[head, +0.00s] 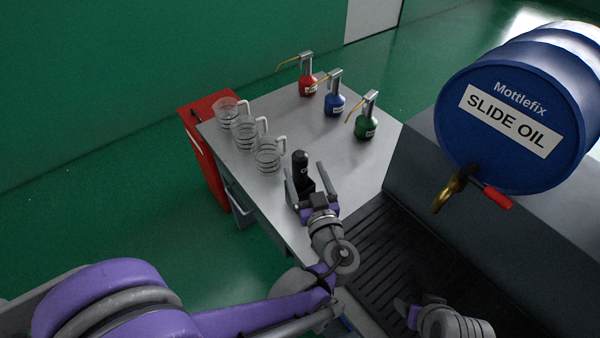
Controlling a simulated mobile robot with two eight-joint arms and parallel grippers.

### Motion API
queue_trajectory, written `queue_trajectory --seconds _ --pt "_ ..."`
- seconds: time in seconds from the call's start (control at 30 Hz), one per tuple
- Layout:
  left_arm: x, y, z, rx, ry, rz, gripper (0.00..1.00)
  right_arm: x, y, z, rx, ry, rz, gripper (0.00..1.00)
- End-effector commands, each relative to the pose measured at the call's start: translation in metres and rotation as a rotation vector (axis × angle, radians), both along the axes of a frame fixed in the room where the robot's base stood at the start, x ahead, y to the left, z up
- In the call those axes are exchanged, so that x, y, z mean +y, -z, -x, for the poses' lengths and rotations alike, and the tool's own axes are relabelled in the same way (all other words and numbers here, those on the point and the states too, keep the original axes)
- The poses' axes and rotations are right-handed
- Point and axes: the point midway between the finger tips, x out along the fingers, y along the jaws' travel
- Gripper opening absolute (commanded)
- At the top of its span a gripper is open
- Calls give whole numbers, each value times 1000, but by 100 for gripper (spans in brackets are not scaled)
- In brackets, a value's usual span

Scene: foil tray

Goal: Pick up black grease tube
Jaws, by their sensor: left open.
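The black grease tube (300,166) stands on the grey metal table (335,150), near its front left part. My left gripper (308,180) is open, with one finger on each side of the tube. The lower part of the tube is hidden by the gripper. I cannot tell whether the fingers touch it. My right gripper (418,308) is at the bottom right, over the dark slatted grate, and its finger state is not clear.
Three clear measuring jugs (268,156) stand left of the tube. Red, blue and green oil cans (367,122) stand at the back right. A blue slide oil drum (520,110) with a brass tap (448,192) lies at the right above the dark grate (385,260).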

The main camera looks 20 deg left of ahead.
Motion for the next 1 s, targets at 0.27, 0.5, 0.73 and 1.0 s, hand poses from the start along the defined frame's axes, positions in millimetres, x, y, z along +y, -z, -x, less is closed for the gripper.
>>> queue_trajectory --seconds 0.27,0.5,0.73,1.0 --pt "21 -1 -35 1 -4 -2 84 0 -5 -1 -2 0 0 70" --pt "27 1 -50 2 -4 -1 84 0 -7 -2 -3 0 0 70" --pt "42 3 -81 1 -4 -2 84 0 -12 -3 -6 0 0 70" --pt "44 4 -86 2 1 -1 84 0 -12 -3 -6 0 0 70"
